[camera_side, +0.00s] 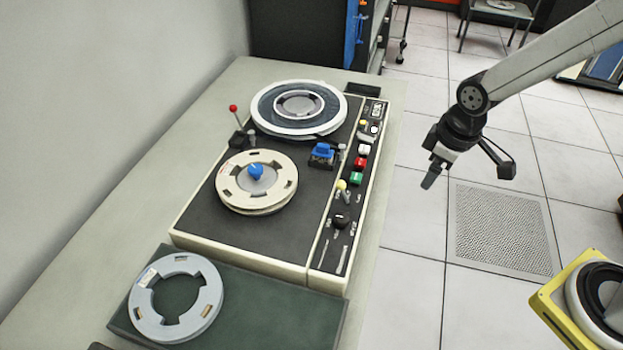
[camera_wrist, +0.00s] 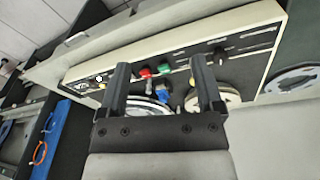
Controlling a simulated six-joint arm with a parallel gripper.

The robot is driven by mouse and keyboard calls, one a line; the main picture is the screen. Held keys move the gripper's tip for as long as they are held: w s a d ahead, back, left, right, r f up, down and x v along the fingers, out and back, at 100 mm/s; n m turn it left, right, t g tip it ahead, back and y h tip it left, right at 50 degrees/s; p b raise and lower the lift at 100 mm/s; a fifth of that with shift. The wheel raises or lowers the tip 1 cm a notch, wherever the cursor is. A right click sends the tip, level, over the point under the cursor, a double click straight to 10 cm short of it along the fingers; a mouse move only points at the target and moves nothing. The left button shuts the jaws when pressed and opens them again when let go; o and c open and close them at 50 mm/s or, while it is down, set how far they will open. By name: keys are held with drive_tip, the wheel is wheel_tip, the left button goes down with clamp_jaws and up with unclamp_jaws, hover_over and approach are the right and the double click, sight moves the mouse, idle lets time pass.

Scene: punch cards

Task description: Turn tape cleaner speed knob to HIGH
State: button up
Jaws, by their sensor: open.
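The tape cleaner (camera_side: 205,205) is a dark-topped machine with a cream edge on the table. Its control strip runs down the right side. A black knob (camera_side: 341,221) sits near the front end of the strip; it also shows in the wrist view (camera_wrist: 219,56). I cannot read its label or setting, so I cannot tell for sure that it is the speed knob. My gripper (camera_side: 432,178) is in the air right of the machine, apart from it. In the wrist view its two fingers (camera_wrist: 159,66) are spread with nothing held between them.
The strip also holds a red button (camera_side: 360,163), a green button (camera_side: 356,179) and a yellow knob (camera_side: 342,185). Two reels and a red-tipped lever (camera_side: 234,109) stand on the machine. A grey reel (camera_side: 160,325) lies in front.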

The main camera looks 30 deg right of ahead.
drive_tip(key=w+a+f+n+g, duration=0.1)
drive_tip(key=w+a+f+n, duration=0.1)
drive_tip(key=w+a+n, duration=0.35)
drive_tip(key=n, duration=0.6)
hover_over(343, 217)
drive_tip(key=shift+s+d+f+g, duration=0.1)
drive_tip(key=shift+d+f+g, duration=0.1)
drive_tip(key=shift+f, duration=0.2)
drive_tip(key=shift+d+f+g, duration=0.15)
drive_tip(key=shift+f+g, duration=0.05)
drive_tip(key=shift+f, duration=0.15)
drive_tip(key=shift+a+f+n, duration=0.15)
drive_tip(key=shift+a+n, duration=0.3)
drive_tip(key=shift+f, duration=0.15)
drive_tip(key=shift+f, duration=3.75)
clamp_jaws()
